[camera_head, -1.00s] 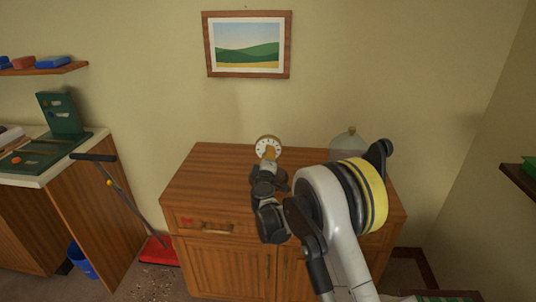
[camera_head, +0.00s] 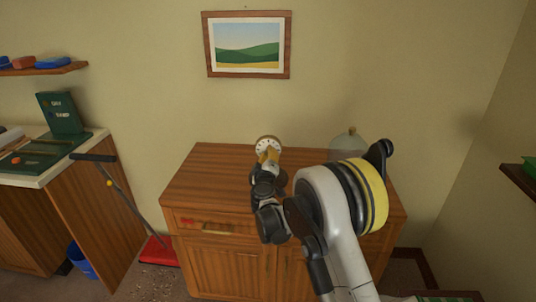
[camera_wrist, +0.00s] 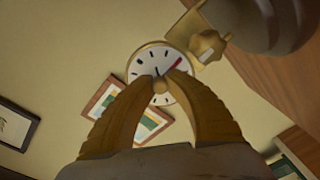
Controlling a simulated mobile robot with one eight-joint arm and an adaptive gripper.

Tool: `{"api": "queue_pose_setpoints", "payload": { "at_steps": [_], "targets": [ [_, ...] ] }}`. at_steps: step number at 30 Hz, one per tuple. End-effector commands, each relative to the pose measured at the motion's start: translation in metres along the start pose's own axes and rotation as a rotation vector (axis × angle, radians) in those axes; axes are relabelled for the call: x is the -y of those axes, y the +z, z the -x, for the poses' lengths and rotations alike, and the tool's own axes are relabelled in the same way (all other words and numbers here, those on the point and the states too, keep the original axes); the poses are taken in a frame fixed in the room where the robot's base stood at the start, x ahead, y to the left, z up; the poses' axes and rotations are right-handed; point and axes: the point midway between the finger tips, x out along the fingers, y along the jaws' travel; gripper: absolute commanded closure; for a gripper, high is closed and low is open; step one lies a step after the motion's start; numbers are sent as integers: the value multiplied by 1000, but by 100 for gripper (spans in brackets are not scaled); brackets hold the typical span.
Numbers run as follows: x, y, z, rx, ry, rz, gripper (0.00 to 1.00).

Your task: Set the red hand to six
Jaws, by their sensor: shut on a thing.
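A round clock (camera_wrist: 145,64) with a white face, dark marks and a brass rim stands upright on the wooden cabinet. It also shows small in the head view (camera_head: 262,140). Its red hand (camera_wrist: 174,65) points to the upper right in the tilted wrist view; the numerals are too small to read. My gripper (camera_wrist: 161,84) has its two tan fingers closed together at the middle of the face, on a small central knob that they mostly hide. In the head view my gripper (camera_head: 267,155) covers the lower part of the face.
The cabinet (camera_head: 205,172) has a bare top around the clock. A glass dome (camera_head: 347,145) stands behind my arm at the right. A brass fitting (camera_wrist: 207,47) lies close beside the clock in the wrist view. A framed landscape (camera_head: 247,45) hangs on the wall.

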Motion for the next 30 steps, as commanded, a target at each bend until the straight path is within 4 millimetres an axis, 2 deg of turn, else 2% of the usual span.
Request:
{"api": "queue_pose_setpoints", "payload": {
  "at_steps": [2,3,5,14,17,20,30],
  "targets": [
    [0,-1,0,-1,-1,1,100],
    [0,-1,0,-1,-1,1,76],
    [0,-1,0,-1,-1,1,59],
    [0,0,1,-1,0,1,59],
    [0,0,8,-1,-1,1,59],
    [0,-1,24,-2,-1,1,59],
    [0,-1,97,-1,-1,1,59]
  ]
}}
